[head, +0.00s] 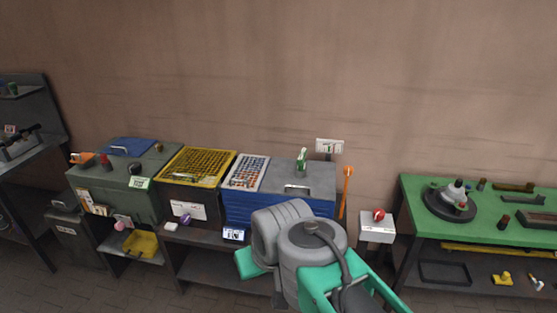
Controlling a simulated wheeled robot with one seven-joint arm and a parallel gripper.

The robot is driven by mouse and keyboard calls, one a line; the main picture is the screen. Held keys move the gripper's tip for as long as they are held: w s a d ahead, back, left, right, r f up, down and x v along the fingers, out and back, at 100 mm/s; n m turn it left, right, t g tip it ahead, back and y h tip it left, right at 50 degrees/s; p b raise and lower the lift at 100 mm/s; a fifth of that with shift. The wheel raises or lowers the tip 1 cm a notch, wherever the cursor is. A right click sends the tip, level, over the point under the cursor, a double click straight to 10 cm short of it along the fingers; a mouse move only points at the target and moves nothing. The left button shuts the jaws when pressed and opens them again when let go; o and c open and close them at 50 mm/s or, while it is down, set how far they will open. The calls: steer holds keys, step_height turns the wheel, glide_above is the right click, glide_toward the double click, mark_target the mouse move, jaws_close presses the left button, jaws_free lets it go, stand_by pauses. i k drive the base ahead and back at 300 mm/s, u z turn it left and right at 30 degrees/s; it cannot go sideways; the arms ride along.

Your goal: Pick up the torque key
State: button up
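No object can be identified for certain as the torque key at this size. A long, thin orange tool (346,191) stands upright beside the right end of the blue cabinet. A small orange item (82,158) lies on the left end of the green cabinet. A green-and-white item (301,160) stands on top of the blue cabinet. My grey and teal arm fills the lower middle and hides part of the blue cabinet's front and the shelf below. My gripper's fingers cannot be made out.
The green cabinet (157,165), a yellow mesh tray (197,166) and the blue cabinet (272,208) stand side by side along the wall. A white box with a red knob (376,231) is right of them. A green-topped bench (415,190) holds a round fixture (450,204).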

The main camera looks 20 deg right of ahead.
mark_target(301, 172)
steer(key=u, duration=0.15)
steer(key=i, duration=1.15)
steer(key=z, duration=0.55)
steer(key=i, duration=0.7)
steer(key=z, duration=0.3)
